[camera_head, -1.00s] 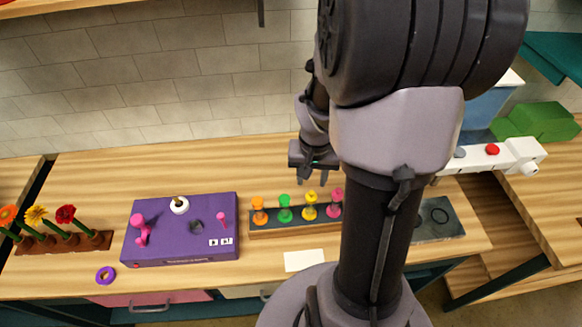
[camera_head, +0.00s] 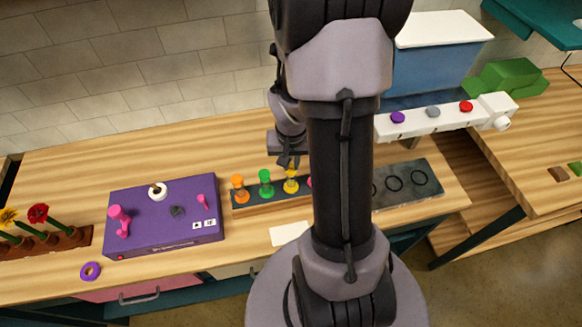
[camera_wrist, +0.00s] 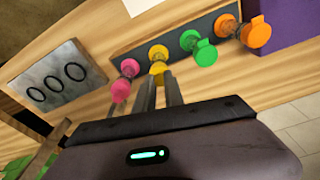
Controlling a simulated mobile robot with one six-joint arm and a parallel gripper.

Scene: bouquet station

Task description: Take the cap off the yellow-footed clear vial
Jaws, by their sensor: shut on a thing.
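The yellow-footed clear vial (camera_head: 291,187) stands in a dark rack (camera_head: 273,203) in the head view, below my gripper. My gripper (camera_head: 289,163) points down at its top. In the wrist view, the yellow vial (camera_wrist: 158,52) is just beyond the tips of my gripper (camera_wrist: 160,85). The fingers are shut on its yellow cap (camera_wrist: 157,68), which is partly hidden between them. The vial looks upright and still in the rack.
Orange (camera_head: 239,188), green (camera_head: 266,182) and pink (camera_wrist: 124,80) vials stand in the same rack, close beside it. A purple box (camera_head: 165,225) stands left, a grey plate with rings (camera_head: 420,193) right. A white card (camera_head: 288,234) lies in front.

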